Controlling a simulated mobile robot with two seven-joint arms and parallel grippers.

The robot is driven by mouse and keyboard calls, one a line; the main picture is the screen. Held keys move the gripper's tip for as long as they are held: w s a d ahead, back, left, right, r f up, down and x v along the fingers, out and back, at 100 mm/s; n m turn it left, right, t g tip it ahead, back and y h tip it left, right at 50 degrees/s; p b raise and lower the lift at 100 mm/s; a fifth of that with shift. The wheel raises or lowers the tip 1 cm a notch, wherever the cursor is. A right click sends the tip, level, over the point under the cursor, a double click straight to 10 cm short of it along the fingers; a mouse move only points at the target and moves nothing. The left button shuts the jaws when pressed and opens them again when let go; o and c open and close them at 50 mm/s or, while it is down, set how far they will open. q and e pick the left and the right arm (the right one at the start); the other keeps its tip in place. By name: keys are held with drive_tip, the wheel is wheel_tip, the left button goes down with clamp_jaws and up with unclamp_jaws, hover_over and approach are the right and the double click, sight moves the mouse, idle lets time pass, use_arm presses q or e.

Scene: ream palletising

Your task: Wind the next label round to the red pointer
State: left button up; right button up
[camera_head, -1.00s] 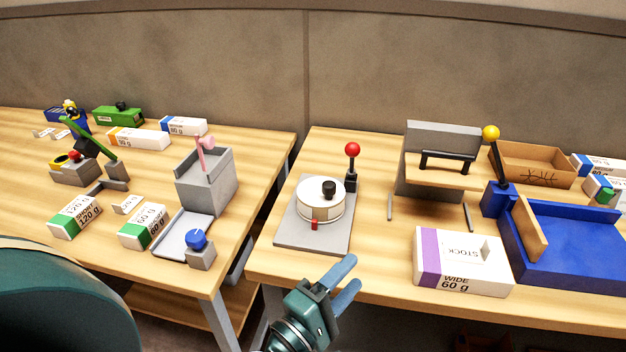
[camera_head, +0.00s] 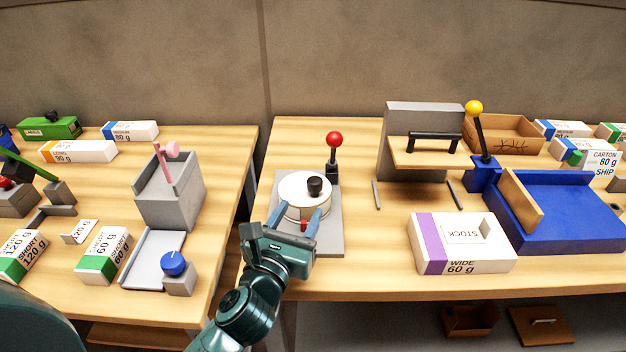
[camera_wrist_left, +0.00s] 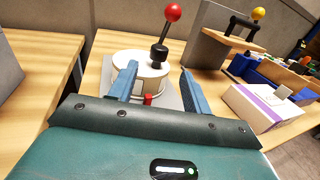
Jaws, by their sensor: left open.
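The label dial is a white drum (camera_head: 297,190) with a black knob (camera_head: 315,186) on top, on a grey base plate (camera_head: 329,239). The small red pointer (camera_head: 304,225) stands at the drum's front. A lever with a red ball (camera_head: 334,139) rises at the plate's back right. My left gripper (camera_head: 295,221) is open and empty at the drum's front, its blue fingers reaching towards it. In the left wrist view the drum (camera_wrist_left: 140,68) and red pointer (camera_wrist_left: 148,99) show between and beyond the fingers (camera_wrist_left: 158,85). Label markings cannot be read. My right gripper is not in view.
Right of the dial are a grey stand with a black handle (camera_head: 433,137), a STOCK box marked WIDE 60 g (camera_head: 475,257) and a blue tray (camera_head: 570,220). A gap separates the left table (camera_head: 215,160), which holds reams and a grey bin (camera_head: 170,195).

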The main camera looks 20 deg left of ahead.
sight(312, 187)
use_arm(q)
drive_tip(key=w, duration=1)
drive_tip(key=shift+d, duration=0.15)
drive_tip(key=shift+p, duration=0.3)
drive_tip(key=c, duration=0.9)
